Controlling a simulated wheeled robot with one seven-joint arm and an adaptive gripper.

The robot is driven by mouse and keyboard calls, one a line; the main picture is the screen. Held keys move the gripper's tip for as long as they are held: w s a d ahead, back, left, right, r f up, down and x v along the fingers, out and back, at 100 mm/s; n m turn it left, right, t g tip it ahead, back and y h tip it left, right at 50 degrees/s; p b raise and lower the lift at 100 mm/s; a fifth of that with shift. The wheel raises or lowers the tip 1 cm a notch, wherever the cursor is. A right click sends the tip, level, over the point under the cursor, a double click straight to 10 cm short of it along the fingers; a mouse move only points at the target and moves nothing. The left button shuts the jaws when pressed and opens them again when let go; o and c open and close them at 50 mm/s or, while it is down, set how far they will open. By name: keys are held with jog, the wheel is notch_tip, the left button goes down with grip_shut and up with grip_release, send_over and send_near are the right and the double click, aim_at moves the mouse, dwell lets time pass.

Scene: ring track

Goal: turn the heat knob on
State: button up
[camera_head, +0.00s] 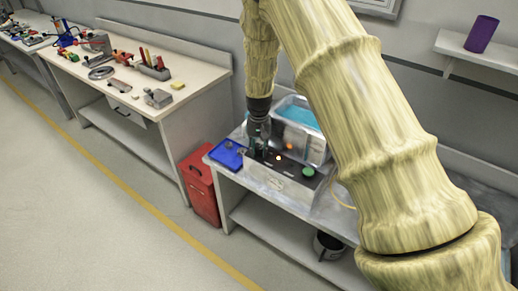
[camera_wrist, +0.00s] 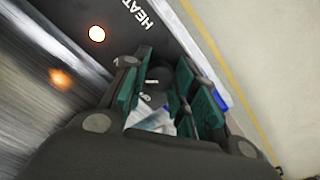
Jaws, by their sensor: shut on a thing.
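My gripper (camera_head: 257,142) reaches straight down onto the dark top of a control box (camera_head: 292,182) in front of a bath of blue liquid. In the wrist view, the teal finger pads of my gripper (camera_wrist: 165,88) close on both sides of a dark round heat knob (camera_wrist: 158,73). The white HEAT label (camera_wrist: 143,12) is beside it. A small lamp (camera_wrist: 97,33) glows orange-white on the panel and also shows in the head view (camera_head: 278,157). The knob is hidden in the head view, and its pointer angle is hard to read.
The bath (camera_head: 300,113) stands just behind the box. A green round button (camera_head: 308,172) is at the box's right end. A blue tray (camera_head: 227,154) lies to the left. A tool-covered workbench (camera_head: 95,55) is further left.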

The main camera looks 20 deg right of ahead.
aim_at(259, 149)
jog(key=shift+f+m, duration=0.15)
jog(key=shift+m, duration=0.55)
jog(key=o, duration=1)
notch_tip(259, 149, up, 12)
dwell(0.5)
